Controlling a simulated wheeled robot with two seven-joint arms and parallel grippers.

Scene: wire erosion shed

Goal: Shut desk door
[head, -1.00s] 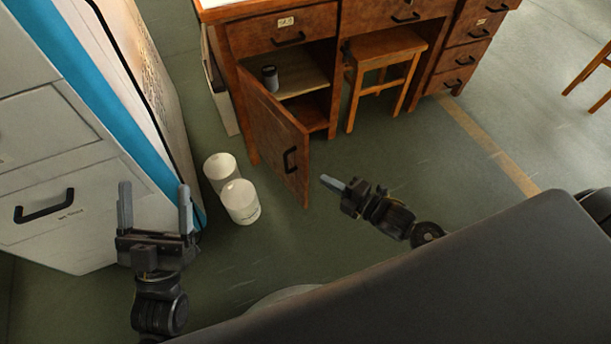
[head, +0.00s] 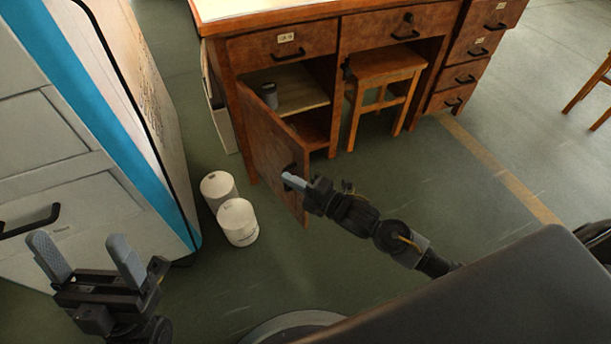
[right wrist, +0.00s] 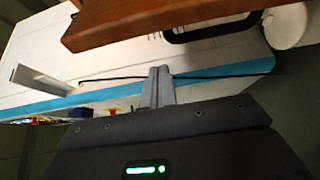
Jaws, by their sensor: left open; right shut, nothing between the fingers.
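The brown wooden desk door (head: 264,140) stands open, swung out from the left compartment of the desk (head: 372,30). Its dark handle lies mostly behind my right fingertips in the head view; the handle (right wrist: 212,36) shows in the right wrist view beside the door's wooden edge (right wrist: 150,22). My right gripper (head: 293,181) is shut and empty, its fingertips at the door's handle side; I cannot tell if they touch. The shut fingers (right wrist: 158,86) also show in the right wrist view, apart from the handle in that picture. My left gripper (head: 84,256) is open and empty, low at the left.
Two white containers (head: 237,221) stand on the floor left of the door. A grey cabinet (head: 48,135) with a blue stripe is at the left. A wooden stool (head: 382,68) stands under the desk. A small dark cup (head: 269,95) sits inside the open compartment.

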